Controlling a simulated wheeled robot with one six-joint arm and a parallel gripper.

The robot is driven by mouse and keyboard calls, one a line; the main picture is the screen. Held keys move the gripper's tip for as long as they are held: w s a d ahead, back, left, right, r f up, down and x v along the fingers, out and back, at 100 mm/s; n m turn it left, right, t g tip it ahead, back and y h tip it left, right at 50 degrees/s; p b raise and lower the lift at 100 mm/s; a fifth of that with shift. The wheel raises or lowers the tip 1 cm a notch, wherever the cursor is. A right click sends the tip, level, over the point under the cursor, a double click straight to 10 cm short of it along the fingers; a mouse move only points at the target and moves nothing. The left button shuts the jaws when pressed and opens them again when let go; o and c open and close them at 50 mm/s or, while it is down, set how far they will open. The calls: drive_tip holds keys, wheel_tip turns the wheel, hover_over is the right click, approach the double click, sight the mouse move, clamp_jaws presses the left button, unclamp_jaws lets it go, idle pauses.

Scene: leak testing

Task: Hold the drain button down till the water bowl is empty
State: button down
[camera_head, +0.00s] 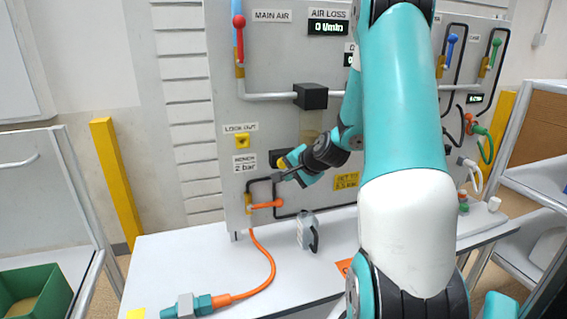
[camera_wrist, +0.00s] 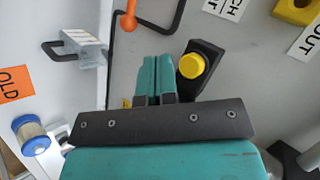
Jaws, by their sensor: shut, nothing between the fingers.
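The yellow drain button (camera_wrist: 192,65) sits on a black housing in the wrist view, and it also shows in the head view (camera_head: 282,162). My gripper (camera_wrist: 158,62) is shut and empty, its teal fingertips just left of the button in the wrist view. In the head view my gripper (camera_head: 280,176) is close in front of the panel beside the button. I cannot tell whether it touches the housing; the button's face is uncovered. What looks like the water bowl (camera_head: 311,120) is a tan, see-through part under a black block. Its water level cannot be made out, and my arm partly covers the area below.
An orange lever (camera_head: 265,205) and black tubing are just below the button. A grey clip-like part (camera_head: 308,230) stands on the white bench (camera_head: 185,255). An orange hose (camera_head: 270,270) lies at the left. A yellow lockout part (camera_head: 242,141) is above.

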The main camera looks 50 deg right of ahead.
drive_tip(key=shift+w+d, duration=0.4)
drive_tip(key=shift+w, duration=0.25)
drive_tip(key=shift+w+d, duration=0.35)
drive_tip(key=shift+w, duration=0.25)
idle(1.2)
drive_tip(key=shift+w+d, duration=0.2)
drive_tip(key=shift+w, duration=0.2)
drive_tip(key=shift+w+d+p, duration=0.3)
drive_tip(key=shift+w, duration=0.1)
idle(4.8)
